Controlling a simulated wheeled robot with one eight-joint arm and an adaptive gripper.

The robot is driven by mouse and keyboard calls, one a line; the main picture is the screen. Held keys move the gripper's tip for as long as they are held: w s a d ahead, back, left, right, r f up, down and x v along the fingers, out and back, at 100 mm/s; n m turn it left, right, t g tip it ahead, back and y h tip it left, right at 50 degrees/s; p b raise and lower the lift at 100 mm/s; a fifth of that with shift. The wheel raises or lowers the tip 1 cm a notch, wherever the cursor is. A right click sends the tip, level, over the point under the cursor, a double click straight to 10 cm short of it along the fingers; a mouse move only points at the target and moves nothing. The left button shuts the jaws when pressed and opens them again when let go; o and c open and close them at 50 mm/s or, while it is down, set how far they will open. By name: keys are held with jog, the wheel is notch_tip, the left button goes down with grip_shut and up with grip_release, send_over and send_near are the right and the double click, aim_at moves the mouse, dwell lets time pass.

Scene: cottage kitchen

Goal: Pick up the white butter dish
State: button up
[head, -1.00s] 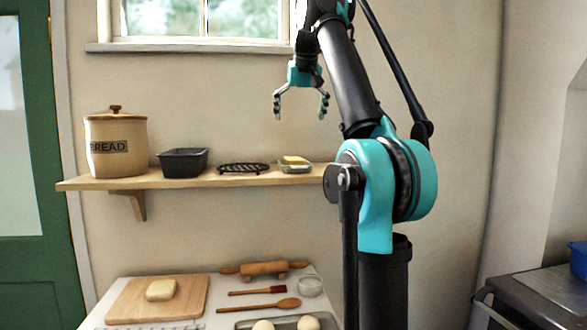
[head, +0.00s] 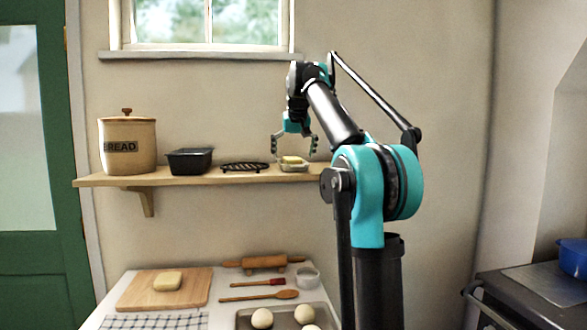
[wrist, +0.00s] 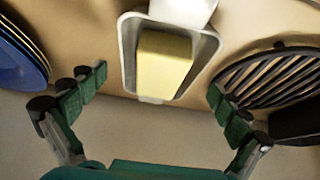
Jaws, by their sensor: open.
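The white butter dish (head: 293,169) sits on the wall shelf (head: 215,178), at the right part that shows left of my arm. A yellow block of butter lies in it. In the wrist view the dish (wrist: 128,50) is a pale, rounded rectangular tray with the butter inside. My gripper (head: 294,147) is open and empty, pointing down just above the dish. In the wrist view the fingers of my gripper (wrist: 158,82) are spread to either side of the dish's near end, apart from it.
A black round trivet (head: 245,167) lies close beside the dish, with a dark loaf tin (head: 189,161) and a bread crock (head: 128,147) further left. Blue plates (wrist: 20,55) flank the dish's other side in the wrist view. A baking table stands below.

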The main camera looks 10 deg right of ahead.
jog(key=shift+x, duration=1.2)
jog(key=c, duration=1.2)
jog(key=shift+r, duration=0.1)
